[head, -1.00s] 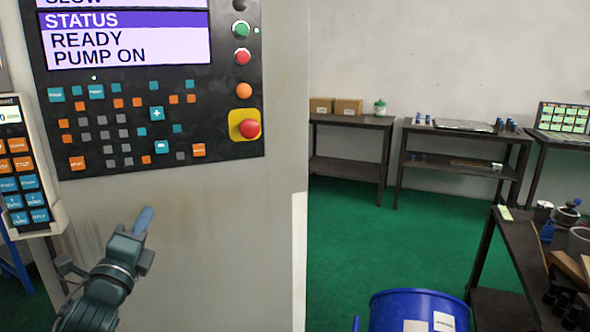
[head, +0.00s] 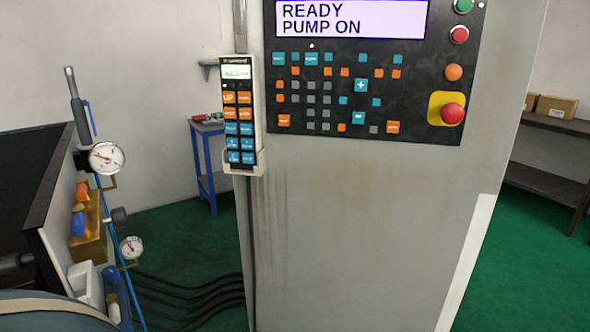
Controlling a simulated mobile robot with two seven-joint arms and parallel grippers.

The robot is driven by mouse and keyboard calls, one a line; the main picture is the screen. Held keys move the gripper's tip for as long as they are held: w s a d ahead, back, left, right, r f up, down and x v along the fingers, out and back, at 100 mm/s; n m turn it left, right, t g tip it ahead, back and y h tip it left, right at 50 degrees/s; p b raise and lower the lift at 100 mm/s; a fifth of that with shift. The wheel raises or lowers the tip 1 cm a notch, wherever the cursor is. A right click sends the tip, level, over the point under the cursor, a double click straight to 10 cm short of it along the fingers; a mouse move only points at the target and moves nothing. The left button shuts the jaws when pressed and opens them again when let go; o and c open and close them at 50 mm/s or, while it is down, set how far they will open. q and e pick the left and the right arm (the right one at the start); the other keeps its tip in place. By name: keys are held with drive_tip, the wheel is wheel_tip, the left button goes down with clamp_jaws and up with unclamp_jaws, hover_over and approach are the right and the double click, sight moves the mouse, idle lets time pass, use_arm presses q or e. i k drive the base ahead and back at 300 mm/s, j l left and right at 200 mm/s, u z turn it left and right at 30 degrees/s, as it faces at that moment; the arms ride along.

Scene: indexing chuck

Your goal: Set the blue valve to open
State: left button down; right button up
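A blue lever-like part (head: 90,118) sits beside a dark upright cylinder (head: 77,100) at the left, just above a round white gauge (head: 106,158). It may be the blue valve's handle, but I cannot tell for sure. A thin blue line (head: 112,232) runs down from there past a second, smaller gauge (head: 131,247). Neither of my grippers is in view. What looks like part of my arm fills the lower left corner.
A grey machine cabinet (head: 370,220) with a control panel (head: 340,95) stands at the middle and right. A keypad pendant (head: 240,115) hangs at its left edge. Dark hoses (head: 190,295) cross the green floor. A blue-legged table (head: 205,165) stands behind.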

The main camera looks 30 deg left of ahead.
sight(81, 224)
drive_tip(key=u, duration=0.45)
drive_tip(key=l+u, duration=0.1)
drive_tip(key=u, duration=0.35)
drive_tip(key=k+u, duration=0.1)
drive_tip(key=u, duration=1.25)
drive_tip(key=k+j, duration=0.05)
